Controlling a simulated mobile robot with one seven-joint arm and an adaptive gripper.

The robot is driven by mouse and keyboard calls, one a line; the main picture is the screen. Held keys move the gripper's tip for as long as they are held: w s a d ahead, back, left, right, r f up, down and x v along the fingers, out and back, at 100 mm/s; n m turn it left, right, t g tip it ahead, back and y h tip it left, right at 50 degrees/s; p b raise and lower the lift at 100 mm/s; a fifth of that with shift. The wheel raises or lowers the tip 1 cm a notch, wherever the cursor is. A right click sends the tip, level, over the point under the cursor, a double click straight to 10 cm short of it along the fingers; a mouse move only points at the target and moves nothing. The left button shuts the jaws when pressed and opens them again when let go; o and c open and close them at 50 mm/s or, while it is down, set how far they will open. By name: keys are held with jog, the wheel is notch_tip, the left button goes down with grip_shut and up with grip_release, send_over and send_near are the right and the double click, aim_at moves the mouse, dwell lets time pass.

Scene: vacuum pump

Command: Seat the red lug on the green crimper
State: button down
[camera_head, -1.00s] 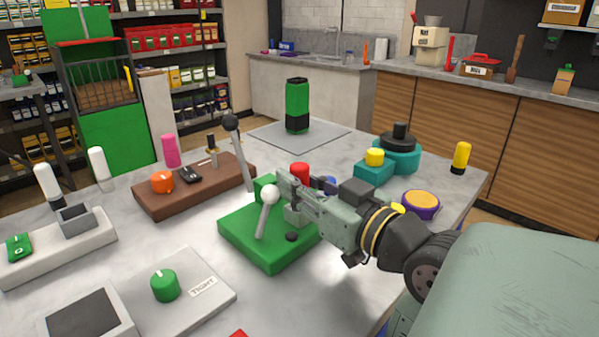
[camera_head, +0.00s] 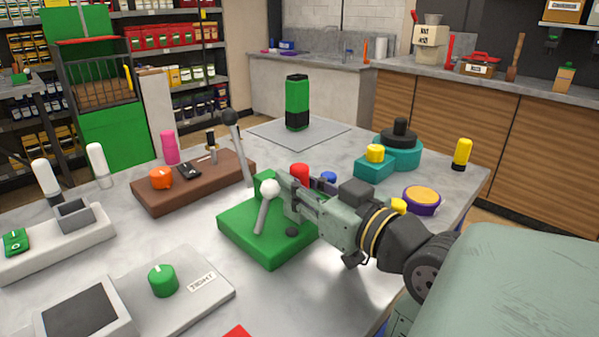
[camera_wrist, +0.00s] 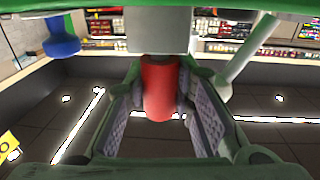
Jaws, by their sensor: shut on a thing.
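The red lug (camera_wrist: 160,88) is a short red cylinder between the two finger pads in the wrist view. Its top (camera_head: 299,172) shows above my fingers in the head view. My gripper (camera_head: 299,194) is shut on it, over the green crimper (camera_head: 267,240). The crimper has a green base and a white-knobbed lever (camera_head: 266,205). A grey block (camera_wrist: 158,30) of the crimper meets the lug's end in the wrist view, which looks upside down. Whether the lug touches or sits in the block cannot be told. My fingers hide that spot in the head view.
A dark-knobbed lever (camera_head: 237,145) rises behind the crimper. A blue knob (camera_head: 329,177) is just behind my gripper. A brown block (camera_head: 205,190) stands left, a teal piece (camera_head: 373,169) and purple dish (camera_head: 421,208) right. Bare tabletop lies left of the crimper.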

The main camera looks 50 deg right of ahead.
jog(key=shift+f, duration=0.2)
dwell(0.7)
jog(key=c, duration=1.3)
grip_release()
jog(key=shift+f, duration=0.1)
jog(key=shift+r+p, duration=3.4)
jog(key=shift+r, duration=1.3)
jog(key=shift+r, duration=0.1)
